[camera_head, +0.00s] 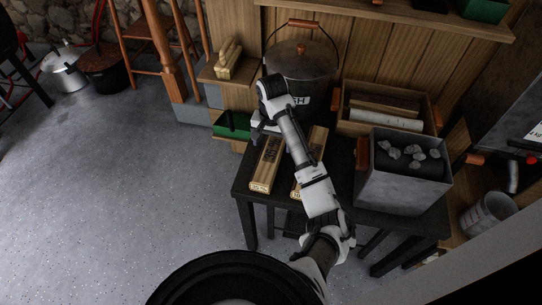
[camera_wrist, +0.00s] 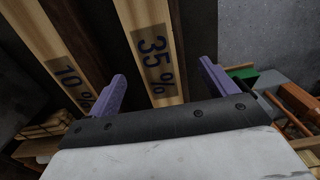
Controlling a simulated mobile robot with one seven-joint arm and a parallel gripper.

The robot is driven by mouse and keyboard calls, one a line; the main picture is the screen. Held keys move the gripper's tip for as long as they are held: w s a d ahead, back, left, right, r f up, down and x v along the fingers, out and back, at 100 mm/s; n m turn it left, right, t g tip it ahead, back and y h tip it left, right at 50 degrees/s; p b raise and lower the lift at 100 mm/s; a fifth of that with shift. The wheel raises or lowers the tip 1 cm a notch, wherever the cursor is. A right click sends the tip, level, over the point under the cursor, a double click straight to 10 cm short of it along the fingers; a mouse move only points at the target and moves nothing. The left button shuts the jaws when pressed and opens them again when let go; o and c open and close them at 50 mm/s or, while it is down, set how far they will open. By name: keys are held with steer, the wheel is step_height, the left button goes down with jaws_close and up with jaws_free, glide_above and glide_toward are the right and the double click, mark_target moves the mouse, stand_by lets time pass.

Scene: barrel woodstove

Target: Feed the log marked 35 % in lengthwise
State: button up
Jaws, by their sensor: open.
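The log marked 35 % (camera_wrist: 152,45) is a pale squared timber with dark printed figures. It runs between the two purple fingers of my gripper (camera_wrist: 163,85) in the wrist view. The fingers are apart and nothing is clamped; how high they are above the log is hard to tell. A similar log marked 10 % (camera_wrist: 68,62) lies to its left there, outside the fingers. In the head view, two logs lie side by side on a black bench, the left one (camera_head: 267,165) beneath my gripper (camera_head: 261,132), the right one (camera_head: 320,140) partly hidden by my arm. The stove opening is not identifiable.
A lidded metal bucket (camera_head: 302,62) stands behind the logs. A wooden crate (camera_head: 345,126) holds more wood, and a grey bin (camera_head: 400,190) with pale lumps stands at the bench's right. A green box (camera_head: 231,123) is to the left. Open floor (camera_head: 110,190) lies left.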

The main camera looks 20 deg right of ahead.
mark_target(271, 148)
steer(key=shift+w+a+f, duration=0.1)
steer(key=shift+f, duration=1.2)
steer(key=shift+w+a+f, duration=0.1)
steer(key=shift+f, duration=1.2)
steer(key=shift+d, duration=0.1)
steer(key=c, duration=1.6)
steer(key=shift+o, duration=0.2)
steer(key=shift+r, duration=0.1)
step_height(271, 148, up, 20)
steer(key=p, duration=0.4)
steer(key=o, duration=0.7)
steer(key=c, duration=0.9)
steer(key=shift+s, duration=0.1)
steer(key=shift+c, duration=0.4)
